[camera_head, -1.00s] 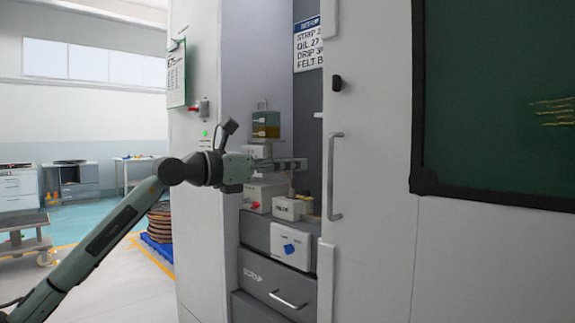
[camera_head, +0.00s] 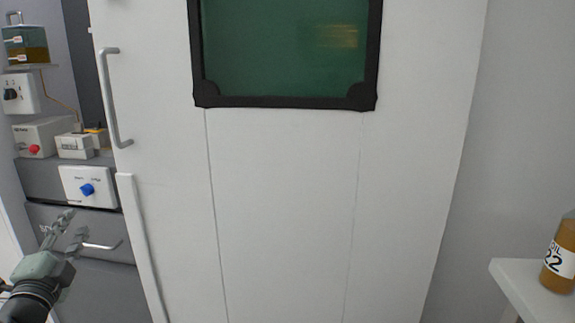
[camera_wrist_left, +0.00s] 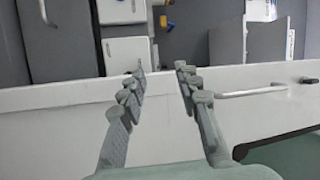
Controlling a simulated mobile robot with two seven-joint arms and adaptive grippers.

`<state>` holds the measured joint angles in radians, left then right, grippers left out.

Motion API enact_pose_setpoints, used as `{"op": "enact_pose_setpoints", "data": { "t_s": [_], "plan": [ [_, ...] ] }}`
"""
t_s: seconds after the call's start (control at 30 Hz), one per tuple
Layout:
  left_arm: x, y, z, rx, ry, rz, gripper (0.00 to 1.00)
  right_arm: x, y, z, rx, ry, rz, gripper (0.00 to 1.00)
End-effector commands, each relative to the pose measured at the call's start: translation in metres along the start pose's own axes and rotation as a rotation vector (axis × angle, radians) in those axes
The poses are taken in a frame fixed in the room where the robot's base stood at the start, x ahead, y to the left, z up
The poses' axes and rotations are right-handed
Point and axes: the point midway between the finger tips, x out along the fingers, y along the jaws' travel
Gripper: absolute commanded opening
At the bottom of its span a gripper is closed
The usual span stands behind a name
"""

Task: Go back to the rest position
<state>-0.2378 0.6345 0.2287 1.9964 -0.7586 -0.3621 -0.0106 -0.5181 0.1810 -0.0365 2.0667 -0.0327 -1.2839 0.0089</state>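My left gripper (camera_head: 66,228) is at the lower left of the head view, in front of the grey drawer unit (camera_head: 105,270). Its fingers are apart and nothing is between them. In the left wrist view the two fingers (camera_wrist_left: 160,88) also stand apart and empty, with the white cabinet door edge (camera_wrist_left: 60,130) behind them. My right gripper is not in any view.
A white cabinet door (camera_head: 285,215) with a dark green window fills the middle. Its bar handle (camera_head: 110,97) is near the left. The bay holds a control box with a blue knob (camera_head: 87,189). An oil bottle (camera_head: 562,258) stands on a white shelf (camera_head: 515,280) at right.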

Motion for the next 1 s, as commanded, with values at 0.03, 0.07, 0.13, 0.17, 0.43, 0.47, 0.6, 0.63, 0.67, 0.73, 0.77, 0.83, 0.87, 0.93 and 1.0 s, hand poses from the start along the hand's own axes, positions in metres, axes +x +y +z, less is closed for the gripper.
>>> {"op": "enact_pose_setpoints", "data": {
  "t_s": [0.03,0.07,0.13,0.17,0.43,0.47,0.6,0.63,0.67,0.73,0.77,0.83,0.87,0.93,1.0],
  "plan": [
    [-0.016,0.037,0.01,-0.093,-0.081,0.075,0.33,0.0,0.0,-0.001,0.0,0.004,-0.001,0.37],
    [-0.026,0.058,0.015,-0.142,-0.127,0.119,0.33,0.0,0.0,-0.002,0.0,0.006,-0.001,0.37],
    [-0.051,0.104,0.025,-0.246,-0.233,0.22,0.33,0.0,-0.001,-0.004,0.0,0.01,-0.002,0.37],
    [-0.063,0.123,0.028,-0.287,-0.277,0.263,0.33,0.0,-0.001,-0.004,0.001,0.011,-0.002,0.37],
    [-0.203,0.274,0.013,-0.571,-0.644,0.682,0.33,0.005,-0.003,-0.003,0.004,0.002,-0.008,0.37],
    [-0.221,0.287,0.008,-0.595,-0.68,0.73,0.33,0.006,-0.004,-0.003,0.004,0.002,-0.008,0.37],
    [-0.296,0.331,-0.021,-0.68,-0.824,0.934,0.33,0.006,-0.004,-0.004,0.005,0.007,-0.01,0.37],
    [-0.309,0.338,-0.028,-0.694,-0.848,0.971,0.33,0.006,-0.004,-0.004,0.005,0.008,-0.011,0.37],
    [-0.322,0.343,-0.033,-0.705,-0.869,1.005,0.33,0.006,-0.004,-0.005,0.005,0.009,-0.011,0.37],
    [-0.345,0.351,-0.045,-0.726,-0.908,1.07,0.33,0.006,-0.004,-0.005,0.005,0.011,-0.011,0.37],
    [-0.352,0.354,-0.049,-0.731,-0.92,1.09,0.33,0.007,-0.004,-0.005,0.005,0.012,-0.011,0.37],
    [-0.365,0.358,-0.055,-0.741,-0.941,1.126,0.33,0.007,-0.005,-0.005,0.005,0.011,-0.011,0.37],
    [-0.369,0.359,-0.057,-0.744,-0.946,1.136,0.33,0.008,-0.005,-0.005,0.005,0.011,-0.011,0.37],
    [-0.373,0.36,-0.059,-0.746,-0.953,1.148,0.33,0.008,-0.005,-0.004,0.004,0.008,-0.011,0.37],
    [-0.374,0.36,-0.059,-0.746,-0.955,1.15,0.33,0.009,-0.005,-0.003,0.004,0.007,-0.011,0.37]
  ]
}}
